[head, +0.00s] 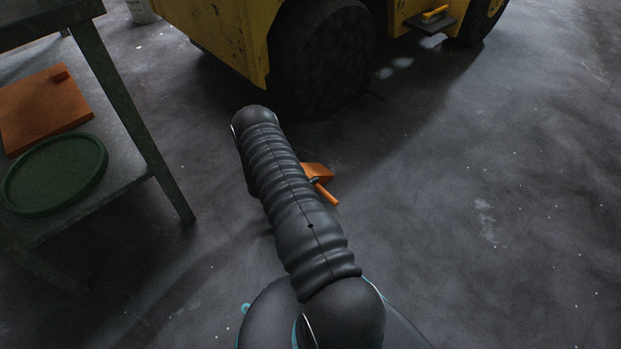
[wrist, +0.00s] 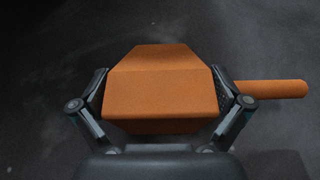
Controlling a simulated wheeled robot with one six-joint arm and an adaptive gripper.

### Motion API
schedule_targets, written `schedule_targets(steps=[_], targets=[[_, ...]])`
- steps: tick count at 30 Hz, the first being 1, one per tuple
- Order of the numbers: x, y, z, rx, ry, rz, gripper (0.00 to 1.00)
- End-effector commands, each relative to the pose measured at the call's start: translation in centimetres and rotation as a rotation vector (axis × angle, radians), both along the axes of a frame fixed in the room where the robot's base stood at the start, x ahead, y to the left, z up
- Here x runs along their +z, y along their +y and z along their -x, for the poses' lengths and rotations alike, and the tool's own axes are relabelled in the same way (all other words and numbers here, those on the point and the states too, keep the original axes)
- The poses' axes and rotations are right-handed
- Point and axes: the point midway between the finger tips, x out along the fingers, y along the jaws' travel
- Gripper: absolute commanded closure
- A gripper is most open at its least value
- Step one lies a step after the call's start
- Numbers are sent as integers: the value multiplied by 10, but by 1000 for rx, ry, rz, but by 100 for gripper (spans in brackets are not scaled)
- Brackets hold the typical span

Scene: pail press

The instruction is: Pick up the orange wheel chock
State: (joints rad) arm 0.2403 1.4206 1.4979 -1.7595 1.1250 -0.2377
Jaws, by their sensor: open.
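The orange wheel chock (wrist: 160,90) is a wedge-shaped block with a round orange handle (wrist: 272,89) sticking out to the right in the wrist view. My gripper (wrist: 162,90) is open, with one finger on each side of the block. The fingers are very close to its sides; I cannot tell whether they touch. In the head view the chock (head: 318,171) is on the grey floor, partly hidden behind my arm, with its handle pointing down right. My gripper is hidden behind my arm in that view.
A yellow vehicle (head: 225,35) with a large dark tyre (head: 322,60) stands beyond the chock. At left a metal table's lower shelf (head: 125,180) holds an orange board (head: 40,110) and a green round lid (head: 55,172). Floor at right is clear.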

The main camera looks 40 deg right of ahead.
Motion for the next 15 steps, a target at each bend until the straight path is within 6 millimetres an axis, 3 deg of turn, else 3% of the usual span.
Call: schedule_targets(steps=[3,12,15], targets=[[0,0,0,0,0,0,3],[0,0,0,-1,-1,0,76],[2,0,-1,-2,-2,3,76]])
